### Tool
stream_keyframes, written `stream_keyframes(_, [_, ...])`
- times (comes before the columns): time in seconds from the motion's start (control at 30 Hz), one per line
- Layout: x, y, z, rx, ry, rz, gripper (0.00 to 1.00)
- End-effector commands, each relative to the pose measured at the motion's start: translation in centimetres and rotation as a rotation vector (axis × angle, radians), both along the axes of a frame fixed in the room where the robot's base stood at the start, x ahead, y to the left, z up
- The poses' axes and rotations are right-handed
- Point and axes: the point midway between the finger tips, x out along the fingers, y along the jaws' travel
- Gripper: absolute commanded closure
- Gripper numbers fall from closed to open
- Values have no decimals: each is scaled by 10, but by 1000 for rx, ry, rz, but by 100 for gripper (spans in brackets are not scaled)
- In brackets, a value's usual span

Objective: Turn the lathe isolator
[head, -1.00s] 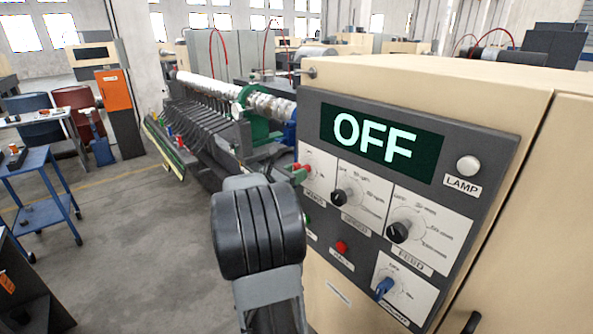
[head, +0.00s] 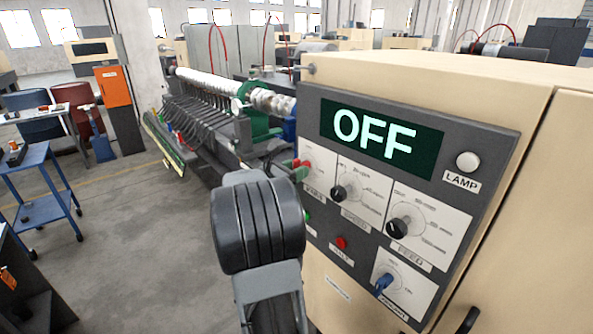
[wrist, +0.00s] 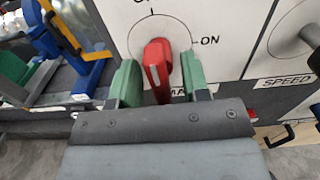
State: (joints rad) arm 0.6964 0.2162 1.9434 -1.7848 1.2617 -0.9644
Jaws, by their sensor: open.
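The isolator is a red handle (wrist: 158,62) on a white plate with an ON mark at its right and a partly cut-off mark at its top. The handle stands nearly upright, toward the top mark. The label below is mostly hidden by my gripper; only "MA" shows. My gripper (wrist: 160,80) is open, with one green finger on each side of the handle; a gap shows on the right side, and the left finger is close to it. In the head view the red handle (head: 304,165) is partly hidden behind my wrist and fingers. The display (head: 374,139) reads OFF.
The SPEED knob (head: 338,193), FEED knob (head: 398,229), a red button (head: 341,242) and a blue switch (head: 384,284) share the panel. The lamp (head: 467,162) looks unlit. The lathe bed stands behind at left. A blue trolley (head: 40,190) stands on open floor.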

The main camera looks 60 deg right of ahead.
Motion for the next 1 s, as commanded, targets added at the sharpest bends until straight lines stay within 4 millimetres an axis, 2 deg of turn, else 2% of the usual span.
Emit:
stream_keyframes(0.17, [7,19,-2,-1,-1,5,57])
stream_keyframes(0.6, [34,100,-2,0,0,5,57])
stream_keyframes(0.8, [41,122,-1,0,1,2,57])
stream_keyframes(1.0, [43,130,-1,1,1,0,57])
